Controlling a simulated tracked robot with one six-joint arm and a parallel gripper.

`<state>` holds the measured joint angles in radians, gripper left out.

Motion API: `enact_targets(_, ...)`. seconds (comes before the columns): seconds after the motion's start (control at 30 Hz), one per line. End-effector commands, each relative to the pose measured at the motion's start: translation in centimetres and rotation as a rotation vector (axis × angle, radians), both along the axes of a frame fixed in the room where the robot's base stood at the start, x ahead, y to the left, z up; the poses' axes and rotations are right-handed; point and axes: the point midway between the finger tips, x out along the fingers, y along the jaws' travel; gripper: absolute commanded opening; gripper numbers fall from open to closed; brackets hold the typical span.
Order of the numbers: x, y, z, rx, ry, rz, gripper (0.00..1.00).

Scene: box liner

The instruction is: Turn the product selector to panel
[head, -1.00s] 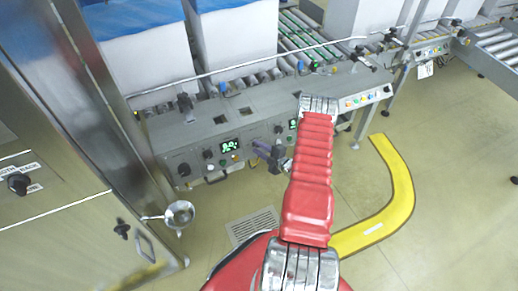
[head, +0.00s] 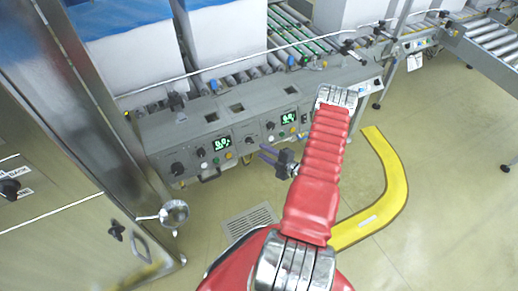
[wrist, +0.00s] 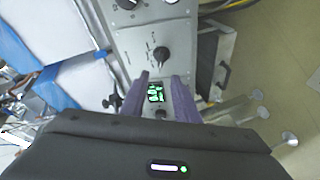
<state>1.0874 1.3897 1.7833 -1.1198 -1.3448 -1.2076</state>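A grey control panel (head: 240,128) runs along the front of the conveyor, with black rotary knobs, buttons and two green-lit displays. I cannot read which knob is the product selector. In the wrist view a black pointer knob (wrist: 161,55) with small marks around it sits on the panel, beyond my fingertips. My gripper (head: 264,153) is in front of the panel, partly hidden by my red arm. In the wrist view the purple fingers of my gripper (wrist: 161,78) are apart and empty, with a green display (wrist: 156,92) visible between them. I see no contact with a knob.
A steel cabinet (head: 60,190) with a labelled black knob (head: 10,187) stands at the left. White boxes with blue liners (head: 130,50) stand on the rollers behind the panel. A yellow curved floor strip (head: 385,195) and a floor grate (head: 250,220) lie on open floor.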

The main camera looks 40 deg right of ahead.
Motion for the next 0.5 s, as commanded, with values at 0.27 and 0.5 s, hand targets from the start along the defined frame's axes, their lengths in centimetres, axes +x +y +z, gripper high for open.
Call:
enact_targets(0.27, -3.9, -0.3, 0.9, 0.000, 0.000, -0.003, 0.28)
enact_targets(0.5, -5.1, -0.2, 1.1, 0.001, -0.001, -0.001, 0.28)
